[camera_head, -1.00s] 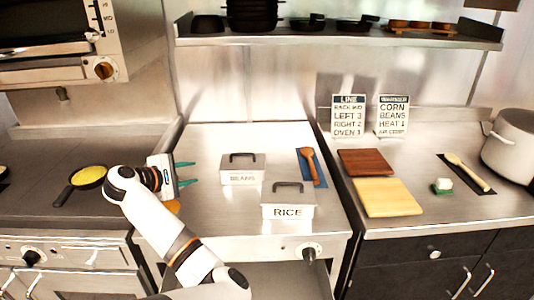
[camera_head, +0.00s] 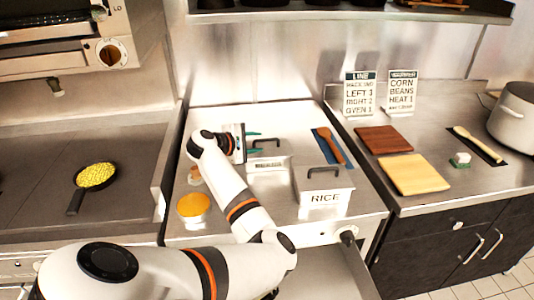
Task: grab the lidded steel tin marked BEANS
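The lidded steel BEANS tin (camera_head: 268,164) stands upright on the steel counter, with a dark handle on its lid. My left arm reaches in front of it and partly hides its left side. My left gripper (camera_head: 254,142) is at the tin's upper left, level with the lid handle. Its two teal fingertips are apart with nothing seen between them, and they point right towards the handle. I cannot tell whether they touch it. My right gripper is not in view.
The RICE tin (camera_head: 325,197) stands close at the front right. A wooden spoon (camera_head: 330,146) on a blue mat lies behind right. An orange-yellow round item (camera_head: 194,206) is left of my arm. A pan of yellow food (camera_head: 95,177) sits farther left.

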